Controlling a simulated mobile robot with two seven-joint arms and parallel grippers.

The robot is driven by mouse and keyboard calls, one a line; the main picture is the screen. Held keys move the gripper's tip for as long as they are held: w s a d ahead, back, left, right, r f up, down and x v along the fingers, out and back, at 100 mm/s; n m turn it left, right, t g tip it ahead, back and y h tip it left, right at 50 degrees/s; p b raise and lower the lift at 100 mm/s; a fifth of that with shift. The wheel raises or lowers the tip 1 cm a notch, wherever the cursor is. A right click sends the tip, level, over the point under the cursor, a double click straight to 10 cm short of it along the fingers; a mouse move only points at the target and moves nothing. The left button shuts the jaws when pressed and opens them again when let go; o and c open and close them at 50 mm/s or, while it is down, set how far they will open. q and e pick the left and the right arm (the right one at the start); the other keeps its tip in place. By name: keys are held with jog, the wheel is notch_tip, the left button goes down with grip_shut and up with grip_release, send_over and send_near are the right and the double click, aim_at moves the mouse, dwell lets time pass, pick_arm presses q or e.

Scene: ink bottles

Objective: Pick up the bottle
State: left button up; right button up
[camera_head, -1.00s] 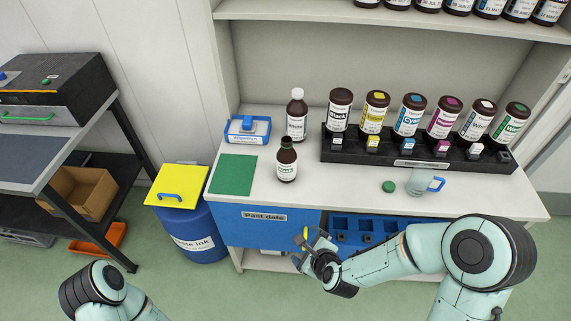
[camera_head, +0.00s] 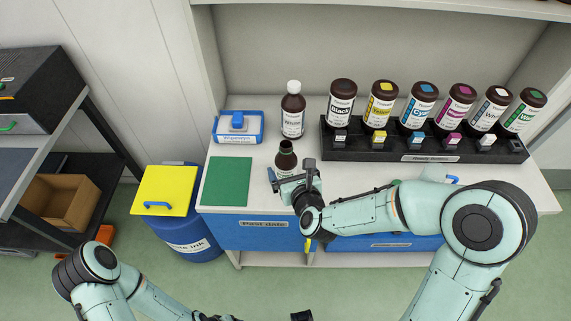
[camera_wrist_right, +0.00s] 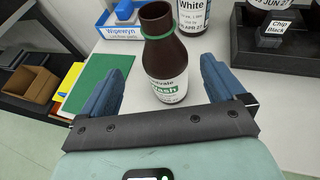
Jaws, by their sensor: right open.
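An open brown bottle (camera_head: 286,158) with a white and green label stands upright on the counter, to the right of the green mat. In the head view its lower part is hidden behind my right gripper (camera_head: 286,179). In the right wrist view the bottle (camera_wrist_right: 165,60) stands just beyond and partly between the blue fingers of my right gripper (camera_wrist_right: 160,85). The jaws are open, one finger on each side, with nothing held. Part of my left arm shows at the lower left of the head view, with its fingers not visible.
A white-capped bottle (camera_head: 293,112) stands behind. A blue wipes box (camera_head: 238,127) and green mat (camera_head: 227,181) lie left. A black rack (camera_head: 420,150) with several ink bottles is at the right. A blue waste bin with yellow lid (camera_head: 164,190) stands beside the counter.

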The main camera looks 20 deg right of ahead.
aim_at(287, 164)
jog(key=x, duration=0.3)
jog(key=shift+d+f+p+x, duration=0.15)
jog(key=shift+p+x, duration=0.35)
jog(key=shift+x, duration=0.9)
jog(key=shift+d+f+p+x, duration=0.15)
jog(key=shift+p+x, duration=0.3)
jog(key=shift+x, duration=0.95)
pick_arm(q)
jog(key=shift+w+r, duration=0.35)
jog(key=shift+r, duration=0.25)
jog(key=shift+w+r, duration=0.35)
jog(key=shift+r, duration=0.2)
pick_arm(e)
jog(key=shift+s+a, duration=0.1)
jog(key=shift+s, duration=0.1)
jog(key=c, duration=1.3)
jog(key=shift+r, duration=0.2)
